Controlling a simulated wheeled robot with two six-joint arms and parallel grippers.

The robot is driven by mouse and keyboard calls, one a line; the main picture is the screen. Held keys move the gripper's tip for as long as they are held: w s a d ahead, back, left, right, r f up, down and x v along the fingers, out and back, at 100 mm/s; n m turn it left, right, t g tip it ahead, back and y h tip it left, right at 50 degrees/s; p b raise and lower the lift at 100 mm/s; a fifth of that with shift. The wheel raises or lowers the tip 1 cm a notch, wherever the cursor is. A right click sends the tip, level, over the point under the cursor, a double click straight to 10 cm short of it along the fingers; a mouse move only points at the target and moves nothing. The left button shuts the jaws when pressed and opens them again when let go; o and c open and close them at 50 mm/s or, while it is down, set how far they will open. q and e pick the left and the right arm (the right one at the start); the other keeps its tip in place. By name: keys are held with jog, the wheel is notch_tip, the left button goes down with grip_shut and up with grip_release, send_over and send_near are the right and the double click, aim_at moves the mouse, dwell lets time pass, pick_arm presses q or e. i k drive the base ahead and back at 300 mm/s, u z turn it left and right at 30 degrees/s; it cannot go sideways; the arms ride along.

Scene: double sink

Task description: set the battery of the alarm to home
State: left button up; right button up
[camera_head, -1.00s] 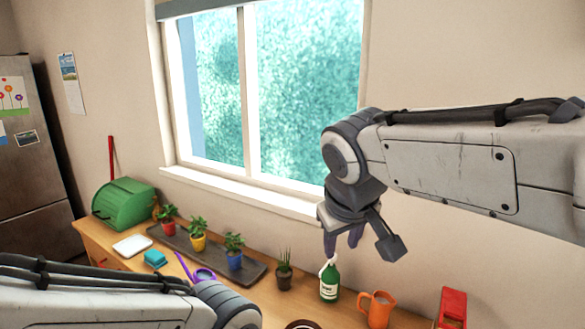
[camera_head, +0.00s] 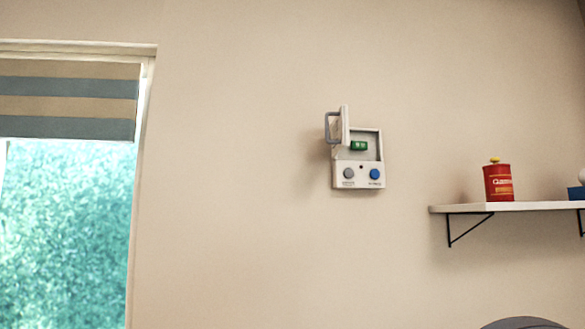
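The alarm (camera_head: 357,180) is a small white box on the wall, near the middle of the head view. Its cover (camera_head: 345,125), with a grey handle, stands open to the left. A green battery (camera_head: 359,145) shows inside the upper recess. Below it are a grey round button (camera_head: 348,173) and a blue round button (camera_head: 375,174). Neither gripper is in view now. Only a grey rounded piece, probably part of my arm, shows at the bottom right edge.
A white shelf (camera_head: 510,207) on black brackets is on the wall right of the alarm. It holds a red can (camera_head: 498,183) and a blue object (camera_head: 576,193). A window with a striped blind (camera_head: 68,98) is at the left. The wall around the alarm is bare.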

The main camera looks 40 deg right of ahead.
aim_at(356, 144)
jog(key=z, duration=1.2)
jog(key=i, duration=0.4)
jog(key=z, duration=1.5)
